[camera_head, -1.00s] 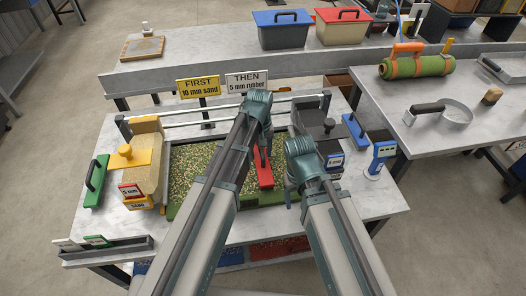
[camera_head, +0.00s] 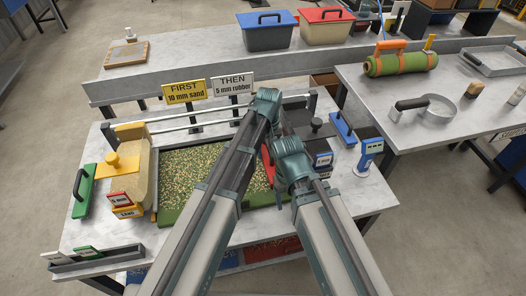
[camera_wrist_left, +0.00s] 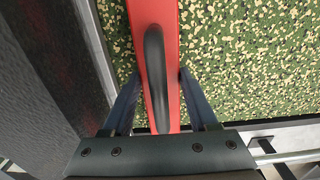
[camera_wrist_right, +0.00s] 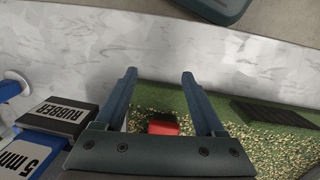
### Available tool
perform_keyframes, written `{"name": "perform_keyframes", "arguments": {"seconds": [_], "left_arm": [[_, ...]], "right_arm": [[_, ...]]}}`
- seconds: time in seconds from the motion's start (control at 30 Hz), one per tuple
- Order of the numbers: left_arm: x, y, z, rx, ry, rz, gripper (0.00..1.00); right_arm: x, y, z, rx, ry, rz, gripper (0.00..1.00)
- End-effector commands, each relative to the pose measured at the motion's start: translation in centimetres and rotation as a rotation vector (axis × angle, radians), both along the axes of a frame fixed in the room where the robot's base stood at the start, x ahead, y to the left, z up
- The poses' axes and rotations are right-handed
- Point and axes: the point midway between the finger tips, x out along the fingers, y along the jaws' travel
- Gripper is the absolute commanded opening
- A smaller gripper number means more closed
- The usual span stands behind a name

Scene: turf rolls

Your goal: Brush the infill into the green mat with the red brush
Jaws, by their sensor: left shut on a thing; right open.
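The red brush (camera_wrist_left: 157,45) has a black handle and lies on the infill-covered green mat (camera_head: 172,214), near its right end in the head view. My left gripper (camera_wrist_left: 160,75) is shut on the brush, with a finger on each side. Green and tan specks cover the mat on both sides of the brush. In the head view, my arms hide much of the brush (camera_head: 268,168) and the mat's right part. My right gripper (camera_wrist_right: 159,75) is open and empty by the mat's near right corner.
A yellow sand hopper (camera_head: 123,165) stands at the mat's left, beside a green-backed tool (camera_head: 83,190). A dark rubber box (camera_wrist_right: 60,115) and a blue-and-white device (camera_head: 369,155) stand at the right. Signs (camera_head: 184,90) stand behind.

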Motion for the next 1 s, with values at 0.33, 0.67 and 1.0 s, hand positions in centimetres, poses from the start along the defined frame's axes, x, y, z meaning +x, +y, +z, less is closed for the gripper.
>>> {"name": "perform_keyframes", "arguments": {"seconds": [0.33, 0.67, 1.0], "left_arm": [[0.0, 0.0, 0.6, 0.0, 0.0, 0.0, 0.0], [0.0, 0.1, 3.2, 0.0, 0.0, 0.0, 0.0], [0.0, 0.1, 5.7, 0.0, 0.0, 0.0, 0.0]], "right_arm": [[0.0, 0.0, 0.6, 0.0, 0.0, 0.0, 0.71], [0.0, 0.0, 3.2, 0.0, 0.0, 0.0, 0.71], [0.0, 0.0, 5.7, 0.0, 0.0, 0.0, 0.71]]}}
